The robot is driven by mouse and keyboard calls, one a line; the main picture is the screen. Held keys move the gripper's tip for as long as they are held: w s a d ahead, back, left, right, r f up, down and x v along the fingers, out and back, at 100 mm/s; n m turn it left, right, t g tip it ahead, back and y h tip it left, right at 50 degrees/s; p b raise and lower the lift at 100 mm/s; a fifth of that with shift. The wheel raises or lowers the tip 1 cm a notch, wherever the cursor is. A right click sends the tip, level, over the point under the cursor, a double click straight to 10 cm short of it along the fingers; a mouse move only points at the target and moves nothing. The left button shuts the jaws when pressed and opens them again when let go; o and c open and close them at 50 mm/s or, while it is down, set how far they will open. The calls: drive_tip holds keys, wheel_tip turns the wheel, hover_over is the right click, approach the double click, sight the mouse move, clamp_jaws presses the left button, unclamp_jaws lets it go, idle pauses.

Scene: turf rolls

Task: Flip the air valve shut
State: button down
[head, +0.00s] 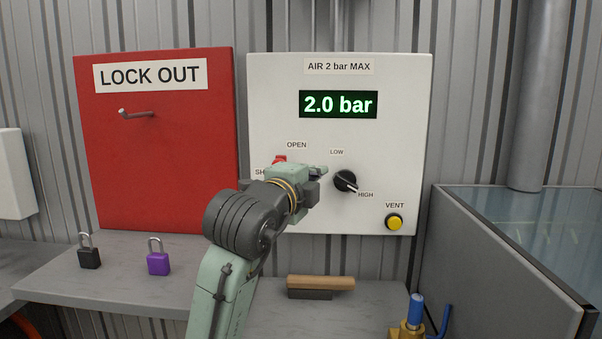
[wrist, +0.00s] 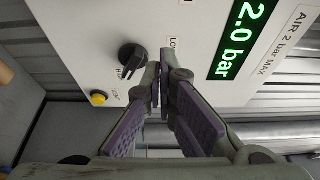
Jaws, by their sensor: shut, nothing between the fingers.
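The air valve's red handle (head: 279,160) shows on the white panel (head: 410,120) in the head view, below the OPEN label. Most of the valve is hidden behind my gripper and wrist, and the label at its left is partly covered. How far the handle is turned I cannot tell. My gripper (head: 318,172) is in front of the panel, right of the red handle. In the wrist view my gripper (wrist: 158,88) is shut and empty, its fingertips near the panel face beside the black knob. The valve does not show in the wrist view. Contact cannot be told.
The panel also has a black LOW/HIGH knob (head: 345,181), a yellow VENT button (head: 394,221) and a display (head: 338,104) reading 2.0 bar. A black padlock (head: 89,258), a purple padlock (head: 158,263) and a wooden-handled brush (head: 320,284) lie on the bench.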

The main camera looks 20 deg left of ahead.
drive_tip(key=shift+w+a+p, duration=0.2)
drive_tip(key=shift+a+p, duration=0.55)
drive_tip(key=shift+a, duration=1.15)
